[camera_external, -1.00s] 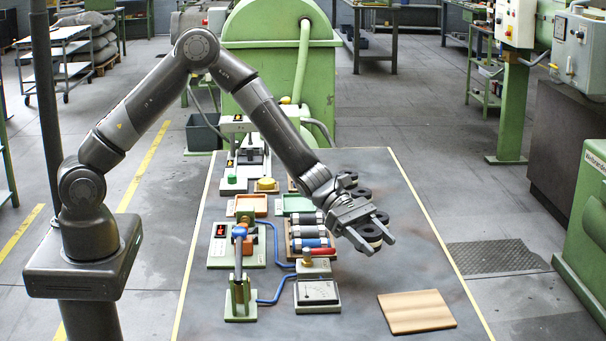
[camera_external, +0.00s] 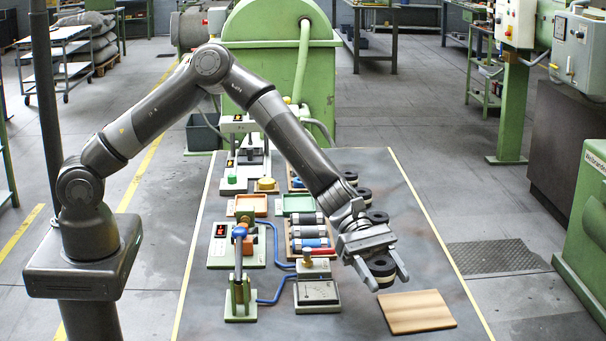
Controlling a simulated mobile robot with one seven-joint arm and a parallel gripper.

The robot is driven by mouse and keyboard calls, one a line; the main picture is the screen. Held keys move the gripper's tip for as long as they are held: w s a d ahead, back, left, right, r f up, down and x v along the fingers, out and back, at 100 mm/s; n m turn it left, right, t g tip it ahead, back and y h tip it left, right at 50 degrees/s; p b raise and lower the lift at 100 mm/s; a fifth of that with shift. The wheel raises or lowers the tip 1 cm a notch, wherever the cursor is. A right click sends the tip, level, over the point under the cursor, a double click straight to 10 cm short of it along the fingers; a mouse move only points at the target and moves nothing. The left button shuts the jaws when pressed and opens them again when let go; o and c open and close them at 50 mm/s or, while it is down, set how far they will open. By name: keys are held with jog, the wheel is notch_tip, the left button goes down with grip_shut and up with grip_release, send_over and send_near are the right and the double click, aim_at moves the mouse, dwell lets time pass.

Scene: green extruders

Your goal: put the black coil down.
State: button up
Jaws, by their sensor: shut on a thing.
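My gripper (camera_external: 386,277) is shut on a black coil (camera_external: 380,266), a dark round spool with a pale band around its middle. The coil sits between the two fingers, just behind the wooden board in the picture. I cannot tell how high it is above the table, and the fingers hide parts of its sides. More black coils stand in a row behind my gripper, one of them at the table's right half (camera_external: 363,195) and another close behind the wrist (camera_external: 377,216).
A bare wooden board (camera_external: 417,312) lies at the table's front right. A meter (camera_external: 317,294), a rack of cylinders (camera_external: 309,232) and a green clamp stand (camera_external: 240,300) with blue hoses stand to the left. The table (camera_external: 435,270) is clear right of my gripper.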

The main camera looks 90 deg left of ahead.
send_over(404, 306)
notch_tip(404, 306, down, 5)
jog(key=shift+w+f, duration=0.1)
jog(key=shift+f, duration=1.9)
jog(key=shift+f, duration=0.1)
jog(key=o, duration=1)
